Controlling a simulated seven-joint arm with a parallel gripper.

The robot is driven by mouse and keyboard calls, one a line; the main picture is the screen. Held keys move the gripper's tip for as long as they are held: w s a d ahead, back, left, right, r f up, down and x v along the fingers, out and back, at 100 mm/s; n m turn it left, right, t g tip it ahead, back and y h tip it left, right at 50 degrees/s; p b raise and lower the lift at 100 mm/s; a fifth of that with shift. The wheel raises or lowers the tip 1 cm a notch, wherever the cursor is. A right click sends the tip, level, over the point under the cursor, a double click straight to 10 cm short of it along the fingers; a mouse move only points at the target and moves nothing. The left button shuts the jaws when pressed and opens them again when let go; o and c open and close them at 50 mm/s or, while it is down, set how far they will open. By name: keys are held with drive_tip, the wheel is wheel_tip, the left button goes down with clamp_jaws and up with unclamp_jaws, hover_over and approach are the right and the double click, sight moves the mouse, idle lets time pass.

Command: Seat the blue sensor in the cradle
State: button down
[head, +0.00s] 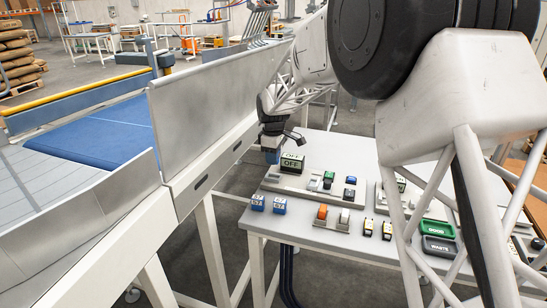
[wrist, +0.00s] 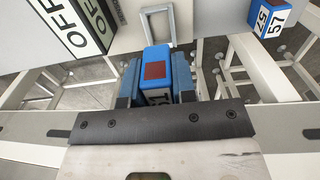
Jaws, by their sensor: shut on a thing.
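A grey rectangular frame (wrist: 173,25), which looks like the cradle, lies just ahead of the sensor in the wrist view. The sensor's far end overlaps the frame's near end in the picture; I cannot tell whether they touch. In the head view the frame (head: 273,177) lies below the gripper.
A black OFF block (head: 292,163) stands close right of my gripper. Two blue blocks marked 57 (head: 257,202) (head: 279,206) sit at the table's left front. An orange switch (head: 322,212), green bin (head: 436,228) and dark WASTE bin (head: 438,246) lie rightward. A conveyor's metal wall (head: 215,95) is left.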

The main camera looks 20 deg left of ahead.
drive_tip(key=shift+f, duration=0.15)
drive_tip(key=shift+f, duration=2.55)
drive_tip(key=shift+f, duration=0.3)
drive_tip(key=c, duration=0.5)
unclamp_jaws()
drive_tip(key=shift+r, duration=0.15)
drive_tip(key=shift+r, duration=3.35)
